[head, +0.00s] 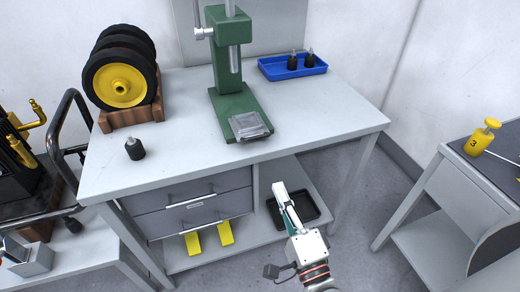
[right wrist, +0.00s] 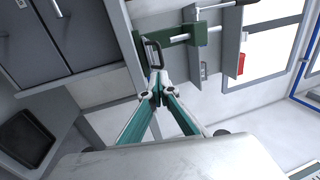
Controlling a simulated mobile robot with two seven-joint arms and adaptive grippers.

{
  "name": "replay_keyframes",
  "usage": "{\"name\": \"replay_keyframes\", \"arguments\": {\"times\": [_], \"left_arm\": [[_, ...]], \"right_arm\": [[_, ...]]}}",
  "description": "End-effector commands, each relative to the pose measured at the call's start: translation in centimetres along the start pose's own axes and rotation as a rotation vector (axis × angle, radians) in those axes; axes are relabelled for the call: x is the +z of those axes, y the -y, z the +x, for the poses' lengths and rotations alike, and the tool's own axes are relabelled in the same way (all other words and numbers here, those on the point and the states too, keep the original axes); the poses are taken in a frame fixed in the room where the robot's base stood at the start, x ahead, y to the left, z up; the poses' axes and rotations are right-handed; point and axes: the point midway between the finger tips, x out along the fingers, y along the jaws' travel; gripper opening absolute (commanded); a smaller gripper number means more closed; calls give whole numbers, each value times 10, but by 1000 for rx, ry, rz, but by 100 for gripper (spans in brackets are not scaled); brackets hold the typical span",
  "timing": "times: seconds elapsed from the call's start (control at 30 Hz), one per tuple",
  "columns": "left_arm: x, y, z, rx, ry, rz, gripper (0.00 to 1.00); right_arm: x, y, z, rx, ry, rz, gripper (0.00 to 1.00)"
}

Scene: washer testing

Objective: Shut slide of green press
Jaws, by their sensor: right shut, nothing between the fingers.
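The green press (head: 225,65) stands on the workbench, its column upright. Its grey slide (head: 251,126), a flat plate with a clear-looking top, sits at the front end of the green base, towards the bench's front edge. In the right wrist view the press (right wrist: 190,37) lies sideways, and the slide (right wrist: 153,53) shows just beyond my fingertips. My right gripper (head: 280,188) is shut and empty, in front of the bench edge and apart from the slide. It also shows at the centre of the right wrist view (right wrist: 156,93). My left gripper is not seen clearly.
A blue tray (head: 276,73) with two dark parts stands right of the press. Black wheels with yellow hubs (head: 119,85) sit on a wooden stand at left. A small black part (head: 135,149) stands alone. Drawers (head: 190,205) are below; the front right bench top is clear.

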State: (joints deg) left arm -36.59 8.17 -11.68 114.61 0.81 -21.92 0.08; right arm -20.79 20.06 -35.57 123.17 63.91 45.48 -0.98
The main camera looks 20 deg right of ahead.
Motion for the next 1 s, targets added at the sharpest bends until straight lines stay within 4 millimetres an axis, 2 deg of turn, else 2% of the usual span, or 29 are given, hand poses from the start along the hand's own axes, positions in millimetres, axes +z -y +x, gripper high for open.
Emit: {"name": "replay_keyframes", "arguments": {"times": [0.2, 0.6, 0.8, 1.0], "left_arm": [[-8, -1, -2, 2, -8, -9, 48], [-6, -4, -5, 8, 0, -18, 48], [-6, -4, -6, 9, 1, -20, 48], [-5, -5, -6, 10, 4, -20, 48]], "right_arm": [[0, 4, 37, -7, 0, -4, 0], [1, 3, 111, -5, 1, -4, 0], [0, 1, 129, -2, 1, -5, 0], [0, 1, 134, -2, 1, -5, 0]]}}
